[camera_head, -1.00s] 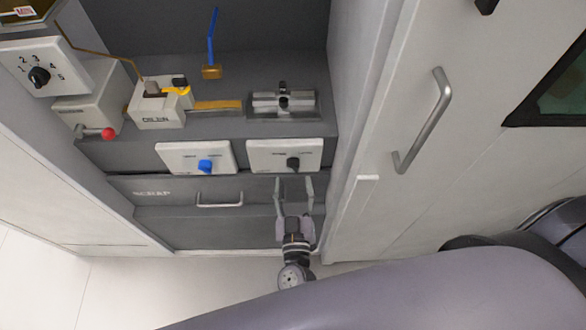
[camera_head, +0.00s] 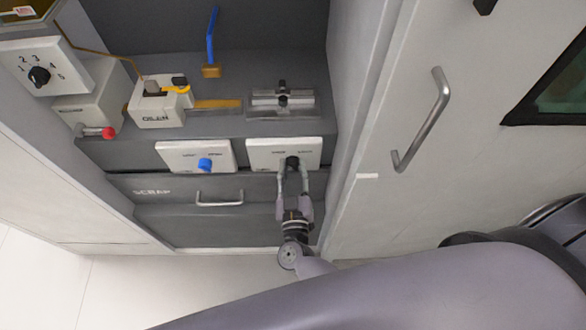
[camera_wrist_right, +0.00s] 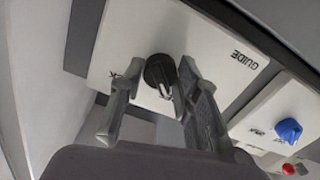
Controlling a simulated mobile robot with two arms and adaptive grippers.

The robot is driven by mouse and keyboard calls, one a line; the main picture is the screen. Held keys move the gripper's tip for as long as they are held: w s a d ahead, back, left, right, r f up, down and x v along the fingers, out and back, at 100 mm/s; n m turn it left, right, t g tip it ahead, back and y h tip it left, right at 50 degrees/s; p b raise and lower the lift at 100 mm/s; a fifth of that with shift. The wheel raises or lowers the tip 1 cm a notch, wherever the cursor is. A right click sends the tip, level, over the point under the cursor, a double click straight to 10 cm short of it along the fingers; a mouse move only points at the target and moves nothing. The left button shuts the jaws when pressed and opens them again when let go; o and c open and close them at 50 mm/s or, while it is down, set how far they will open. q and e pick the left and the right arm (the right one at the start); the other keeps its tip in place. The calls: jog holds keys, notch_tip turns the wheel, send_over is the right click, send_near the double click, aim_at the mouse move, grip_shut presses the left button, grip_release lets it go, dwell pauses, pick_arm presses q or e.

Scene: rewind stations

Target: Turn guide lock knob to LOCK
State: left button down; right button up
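The guide lock knob (camera_head: 292,163) is a black knob on a white panel (camera_head: 259,158) at the right of the console front. In the right wrist view the knob (camera_wrist_right: 160,74) sits beside the word GUIDE, with a partly hidden label ending in K on its other side. My right gripper (camera_head: 292,170) is at the knob, one finger on each side. In the wrist view the fingers of the right gripper (camera_wrist_right: 162,68) straddle the knob, with little room between; firm contact is not evident. My left gripper is not in view.
A second white panel with a blue knob (camera_head: 205,164) is to the left. Below are the SCRAP drawer handle (camera_head: 220,204) and drawer front. A red-tipped lever (camera_head: 108,133) is further left. A cabinet door with a long handle (camera_head: 425,120) stands to the right.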

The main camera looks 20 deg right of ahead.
jog(key=c, duration=0.6)
jog(key=m+b, duration=0.3)
jog(key=m, duration=1.5)
jog(key=shift+a, duration=0.1)
dwell(0.5)
jog(key=o, duration=1.2)
jog(key=shift+c, duration=0.2)
